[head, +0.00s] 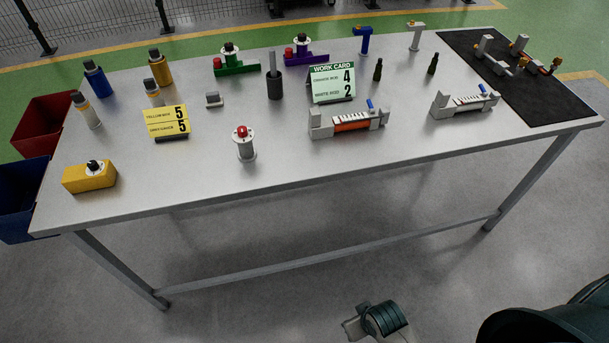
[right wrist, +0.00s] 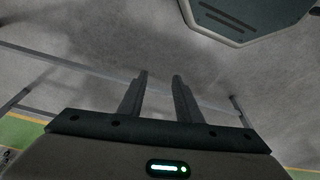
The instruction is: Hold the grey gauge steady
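The grey gauge (head: 464,103) lies on the right part of the table. It is a grey frame with two end blocks, a pale marked scale and a small blue piece on top. No gripper touches it. My right gripper (right wrist: 159,76) is open and empty in the right wrist view, with bare floor behind its fingers and the gauge out of that view. In the head view, part of one of my arms shows low down, in front of the table and well away from the gauge. My left gripper cannot be made out.
A similar gauge with an orange bar (head: 349,122) lies to its left. A dark mat (head: 545,103) with metal fittings is to its right. Bare tabletop (head: 420,145) lies in front. The table's front edge and legs border the floor.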

